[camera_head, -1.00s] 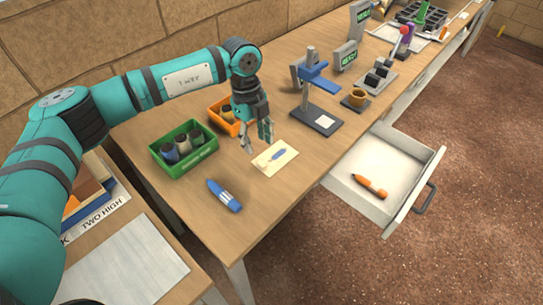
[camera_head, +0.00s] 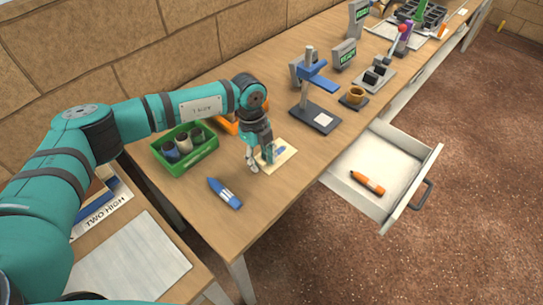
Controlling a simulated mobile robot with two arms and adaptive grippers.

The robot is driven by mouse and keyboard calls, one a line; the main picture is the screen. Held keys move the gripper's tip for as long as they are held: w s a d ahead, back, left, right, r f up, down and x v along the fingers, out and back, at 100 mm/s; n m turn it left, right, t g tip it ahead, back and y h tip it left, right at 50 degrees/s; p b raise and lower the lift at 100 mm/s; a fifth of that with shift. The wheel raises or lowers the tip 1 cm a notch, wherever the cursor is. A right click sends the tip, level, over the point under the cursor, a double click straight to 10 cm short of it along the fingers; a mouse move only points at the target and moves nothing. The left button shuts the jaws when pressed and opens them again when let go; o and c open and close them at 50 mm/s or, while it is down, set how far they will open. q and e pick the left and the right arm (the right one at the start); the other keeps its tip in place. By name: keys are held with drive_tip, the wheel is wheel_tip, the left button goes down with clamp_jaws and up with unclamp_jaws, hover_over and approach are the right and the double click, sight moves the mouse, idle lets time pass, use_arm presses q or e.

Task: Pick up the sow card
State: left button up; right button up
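A cream card (camera_head: 287,160) with a blue mark lies flat on the wooden bench; it is the only such card I see there, though I cannot read any word on it. My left gripper (camera_head: 261,165) points down at the card's left edge and covers part of it. Its fingers look apart with nothing between them. I cannot tell whether the fingertips touch the card or the bench. My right gripper is not in view.
A blue marker (camera_head: 225,194) lies in front of the card. A green crate (camera_head: 186,165) with several jars stands left, an orange bin (camera_head: 222,124) behind. A blue-armed stand (camera_head: 316,114) is to the right. An open drawer (camera_head: 352,191) holds an orange marker (camera_head: 367,183).

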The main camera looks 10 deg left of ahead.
use_arm(q)
drive_tip(key=c, duration=0.6)
drive_tip(key=shift+r, duration=0.15)
drive_tip(key=shift+r, duration=0.15)
wheel_tip(320, 180, up, 3)
drive_tip(key=shift+r+b, duration=0.1)
drive_tip(key=shift+b, duration=0.45)
drive_tip(key=s+d, duration=0.2)
drive_tip(key=s, duration=0.2)
drive_tip(key=s+d+b, duration=0.1)
drive_tip(key=s+d, duration=0.2)
drive_tip(key=s, duration=0.1)
drive_tip(key=s+d+r+b, duration=0.1)
drive_tip(key=s+d, duration=0.2)
drive_tip(key=shift+s+d, duration=0.1)
drive_tip(key=shift+s, duration=0.3)
drive_tip(key=shift+s+d+r+b, duration=0.15)
drive_tip(key=shift+s+d+b, duration=0.25)
drive_tip(key=shift+s, duration=0.3)
